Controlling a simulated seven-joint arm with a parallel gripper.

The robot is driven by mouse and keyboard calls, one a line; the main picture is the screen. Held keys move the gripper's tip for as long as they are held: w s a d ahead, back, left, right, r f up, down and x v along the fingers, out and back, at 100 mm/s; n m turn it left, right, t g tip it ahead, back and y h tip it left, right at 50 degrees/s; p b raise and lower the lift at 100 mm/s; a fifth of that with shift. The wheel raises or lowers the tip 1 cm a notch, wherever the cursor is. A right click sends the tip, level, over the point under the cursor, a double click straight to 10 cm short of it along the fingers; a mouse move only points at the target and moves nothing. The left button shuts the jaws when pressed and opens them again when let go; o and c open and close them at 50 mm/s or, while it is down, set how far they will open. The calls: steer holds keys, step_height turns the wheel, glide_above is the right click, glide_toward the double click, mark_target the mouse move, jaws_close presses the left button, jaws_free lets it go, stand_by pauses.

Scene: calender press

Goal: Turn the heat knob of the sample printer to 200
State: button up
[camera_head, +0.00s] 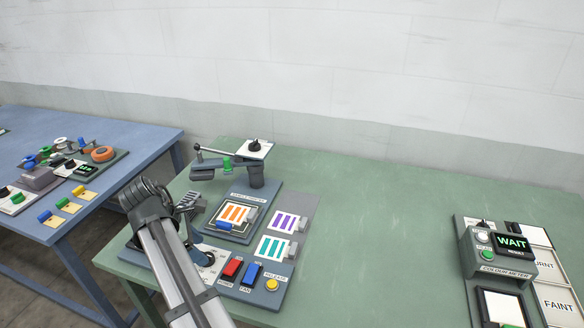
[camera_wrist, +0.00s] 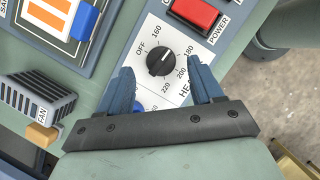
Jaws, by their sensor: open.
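The heat knob (camera_wrist: 161,61) is a black round dial on a white plate marked OFF, 160, 180, 200 and 220. Its short white mark appears to point up and right, between 160 and 180. My gripper (camera_wrist: 160,66) is open, with one blue finger on each side of the knob; I cannot tell whether either touches it. The right finger partly covers the HEAT lettering. In the head view, the sample printer (camera_head: 268,203) stands on the green table, and my arm hides the knob.
A red power switch (camera_head: 232,268), a blue fan switch (camera_head: 251,273) and a yellow release button (camera_head: 272,285) sit beside the dial plate. A grey fan (camera_wrist: 38,100) is near the left finger. The colorimeter (camera_head: 500,262) stands far right, with bare green table between.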

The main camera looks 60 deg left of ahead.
steer(key=v, duration=1.1)
steer(key=w+a+m+t+y, duration=0.1)
steer(key=w+a+m, duration=0.2)
steer(key=w, duration=1.4)
steer(key=w+a+m+t+y, duration=0.1)
steer(key=w+a+m, duration=0.1)
steer(key=w, duration=1.5)
steer(key=shift+a+m+t, duration=0.3)
steer(key=shift+a+m, duration=0.05)
steer(key=shift+m, duration=0.05)
steer(key=shift+w+r, duration=0.1)
steer(key=shift+o, duration=0.3)
